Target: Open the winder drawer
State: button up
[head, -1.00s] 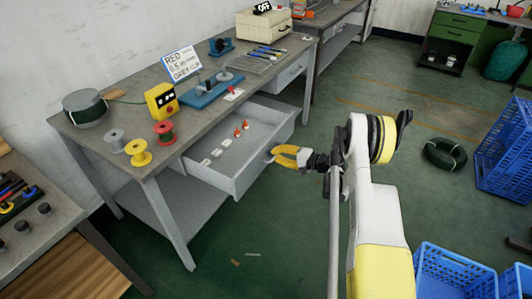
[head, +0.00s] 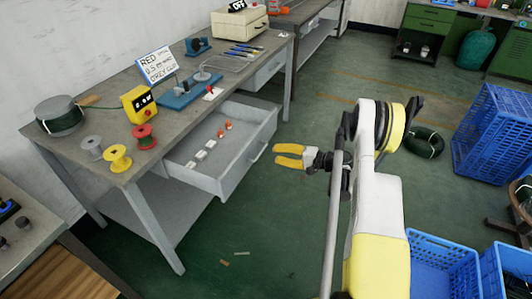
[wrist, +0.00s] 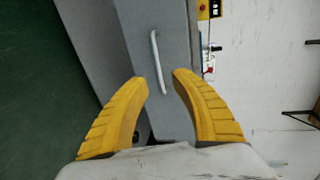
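The winder drawer (head: 208,178) is pulled out from under the grey workbench (head: 140,176), and its inside shows. Small white and orange parts lie in it. Its front carries a pale bar handle (head: 258,153), which also shows in the wrist view (wrist: 157,60). My gripper (head: 278,156), with yellow fingers, is just to the right of the drawer front, apart from the handle. In the wrist view my gripper (wrist: 160,78) is open and empty, its fingers spread, with the handle ahead between them.
On the bench stand a yellow control box (head: 138,104), wire spools (head: 117,158), a green wire coil (head: 60,118) and a sign (head: 158,62). Blue crates (head: 442,268) stand at the lower right.

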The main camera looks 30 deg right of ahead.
jog(key=v, duration=0.3)
dwell(0.5)
jog(key=w+a+r+n+g+h, duration=0.2)
jog(key=a+r+g, duration=0.1)
jog(key=a+r, duration=0.75)
jog(key=s+a+r+n+g+h, duration=0.25)
jog(key=s+a+r, duration=0.45)
jog(key=r, duration=0.4)
jog(key=s+a+r+n+h, duration=0.2)
jog(key=s+a+n, duration=0.1)
jog(key=s, duration=0.8)
jog(key=s+a+r+n+h, duration=0.2)
jog(key=s+a, duration=0.3)
jog(key=s, duration=0.6)
jog(key=shift+n+h, duration=0.35)
jog(key=shift+n, duration=0.3)
